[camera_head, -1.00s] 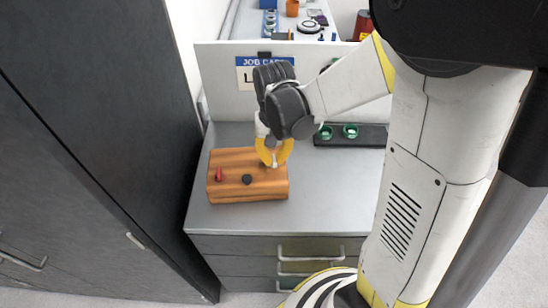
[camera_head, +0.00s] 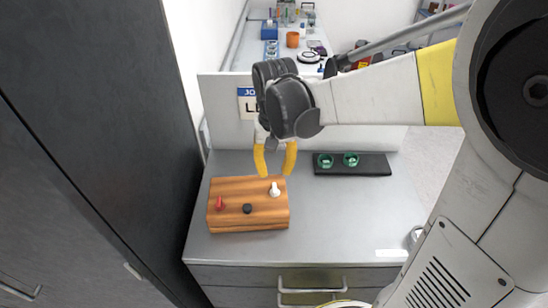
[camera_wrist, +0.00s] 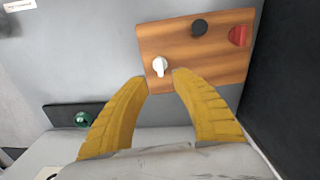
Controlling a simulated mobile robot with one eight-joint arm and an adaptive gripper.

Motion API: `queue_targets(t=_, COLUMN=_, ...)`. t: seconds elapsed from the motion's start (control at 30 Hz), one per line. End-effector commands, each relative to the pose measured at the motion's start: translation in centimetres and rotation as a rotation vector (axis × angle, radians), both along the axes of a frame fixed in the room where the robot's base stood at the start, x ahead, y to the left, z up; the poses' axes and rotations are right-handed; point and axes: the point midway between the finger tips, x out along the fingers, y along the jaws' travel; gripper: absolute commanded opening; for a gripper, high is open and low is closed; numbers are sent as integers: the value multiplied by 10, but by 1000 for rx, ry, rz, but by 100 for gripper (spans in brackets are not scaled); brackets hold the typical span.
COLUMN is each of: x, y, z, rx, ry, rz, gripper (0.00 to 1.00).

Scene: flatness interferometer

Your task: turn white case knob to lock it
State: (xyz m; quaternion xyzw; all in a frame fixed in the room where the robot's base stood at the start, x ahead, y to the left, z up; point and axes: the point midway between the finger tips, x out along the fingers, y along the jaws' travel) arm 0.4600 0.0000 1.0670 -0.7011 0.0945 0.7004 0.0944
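The wooden case (camera_head: 233,217) sits on the grey worktop, with red, black and white knobs on its top. The white knob (camera_head: 274,189) is at the case's back right corner in the head view. It also shows in the wrist view (camera_wrist: 160,66), just beyond my fingertips. My gripper (camera_head: 275,172) has yellow fingers spread apart, above and behind the white knob, with nothing between them. In the wrist view the open fingertips (camera_wrist: 160,80) point at the knob and do not clasp it. The red knob (camera_head: 219,203) and black knob (camera_head: 247,208) stand to its left.
A black strip (camera_head: 370,165) with two green round parts lies at the back right of the worktop (camera_head: 340,215). A light panel with a job card (camera_head: 247,103) stands behind. A dark cabinet (camera_head: 90,130) rises at left. The worktop right of the case is mostly clear.

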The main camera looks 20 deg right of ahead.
Motion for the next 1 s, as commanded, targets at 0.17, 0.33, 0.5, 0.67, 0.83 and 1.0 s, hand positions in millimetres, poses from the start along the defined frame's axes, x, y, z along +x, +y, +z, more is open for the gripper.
queue_targets(t=0.17, x=0, y=0, z=31, rx=0, ry=0, rz=0, gripper=32)
queue_targets(t=0.33, x=0, y=0, z=43, rx=0, ry=0, rz=0, gripper=32)
queue_targets(t=0.5, x=0, y=0, z=44, rx=0, ry=0, rz=0, gripper=32)
queue_targets(t=0.67, x=0, y=0, z=44, rx=0, ry=0, rz=0, gripper=32)
queue_targets(t=0.83, x=-3, y=0, z=45, rx=0, ry=-11, rz=5, gripper=32)
queue_targets(t=1.0, x=-22, y=0, z=49, rx=-3, ry=-107, rz=45, gripper=32)
